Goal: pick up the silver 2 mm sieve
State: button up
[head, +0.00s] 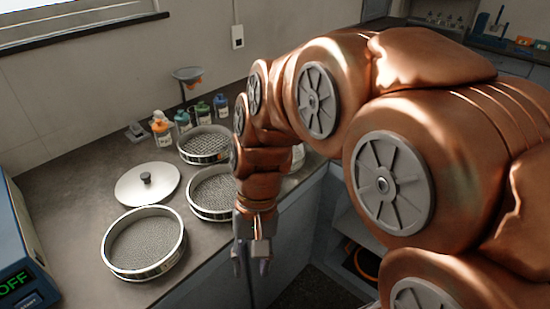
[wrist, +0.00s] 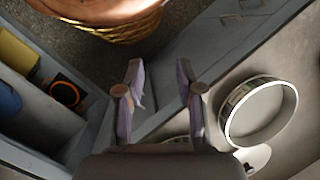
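Three silver round sieves with mesh floors stand on the bench in the head view: one at the front left (head: 143,243), one in the middle (head: 212,192) and one at the back (head: 204,145). Their size labels are too small to read, so I cannot tell which is the 2 mm one. My gripper (head: 252,258) hangs past the bench's front edge, right of the front and middle sieves, touching none. In the wrist view my gripper (wrist: 159,72) has its fingers apart with nothing between them. One sieve (wrist: 260,112) shows to their right; another's rim is mostly hidden at the bottom.
A silver lid with a black knob (head: 147,186) lies among the sieves. Several small bottles (head: 183,121) and a funnel stand (head: 187,76) are behind. A blue device reading OFF (head: 22,270) stands at the left edge. Open shelving (head: 355,232) is below the bench.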

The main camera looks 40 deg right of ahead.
jog(key=w+d+f+m+t+y+b, duration=0.25)
jog(key=w+d+m, duration=0.3)
jog(key=w, duration=0.35)
jog(key=w+d+f+m+t+y+b, duration=0.15)
jog(key=w+d+m+y, duration=0.35)
jog(key=w, duration=0.5)
jog(key=w+d+f+m+t+b, duration=0.1)
jog(key=w+d+m+t, duration=0.1)
jog(key=d, duration=0.5)
jog(key=w+d+f+m+t+b, duration=0.1)
jog(key=w+d+m+t, duration=0.1)
jog(key=d+m, duration=0.2)
jog(key=w+d+f+m+t+b, duration=0.1)
jog(key=d+m, duration=0.3)
jog(key=d, duration=0.5)
jog(key=shift+w+d+f+t+y, duration=0.15)
jog(key=shift+w+t, duration=0.15)
jog(key=shift+w, duration=0.15)
jog(key=shift+w+d+f+t+y, duration=0.1)
jog(key=shift+w+d+t, duration=0.05)
jog(key=shift+w+t, duration=0.2)
jog(key=shift+w+a+f, duration=0.1)
jog(key=shift+w+a, duration=0.1)
jog(key=shift+w, duration=0.1)
jog(key=shift+x, duration=3.45)
grip_shut()
